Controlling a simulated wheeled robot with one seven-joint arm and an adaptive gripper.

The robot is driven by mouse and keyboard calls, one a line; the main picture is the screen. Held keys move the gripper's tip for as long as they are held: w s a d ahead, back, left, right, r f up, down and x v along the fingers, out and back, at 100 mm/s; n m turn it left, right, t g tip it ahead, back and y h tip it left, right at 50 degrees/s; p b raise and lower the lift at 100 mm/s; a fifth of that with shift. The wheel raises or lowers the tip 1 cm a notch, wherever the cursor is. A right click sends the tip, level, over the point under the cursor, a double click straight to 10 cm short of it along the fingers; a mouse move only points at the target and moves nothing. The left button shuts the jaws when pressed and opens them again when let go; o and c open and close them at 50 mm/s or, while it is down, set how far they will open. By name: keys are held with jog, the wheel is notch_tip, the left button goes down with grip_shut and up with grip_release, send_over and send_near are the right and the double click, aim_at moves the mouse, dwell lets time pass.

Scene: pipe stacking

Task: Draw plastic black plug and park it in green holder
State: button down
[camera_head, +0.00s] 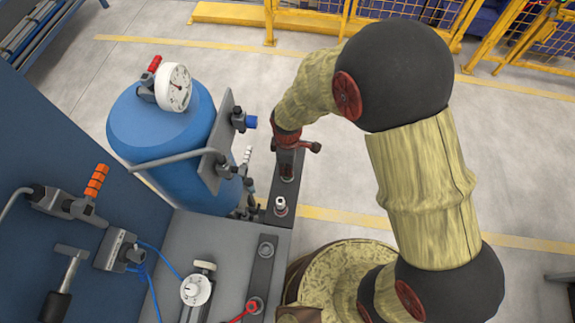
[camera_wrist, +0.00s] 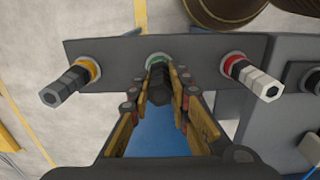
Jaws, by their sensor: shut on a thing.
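My gripper (camera_wrist: 160,98) is shut on a black plug (camera_wrist: 159,84), with one finger on each side of it. The plug's far end is at the green-ringed holder (camera_wrist: 156,58) in the middle of a dark plate (camera_wrist: 205,52); I cannot tell how deep it sits. In the head view my gripper (camera_head: 289,163) is over the far part of the dark strip, and the plug is not clearly visible there.
On the same plate, a dark grey plug (camera_wrist: 66,86) stands in a yellow-ringed holder at left and a white plug (camera_wrist: 255,80) in a red-ringed one at right. In the head view, a blue tank (camera_head: 165,120) with a gauge (camera_head: 174,87) stands left of my gripper.

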jog(key=c, duration=1.6)
grip_release()
notch_tip(320, 180, up, 12)
jog(key=shift+r, duration=0.1)
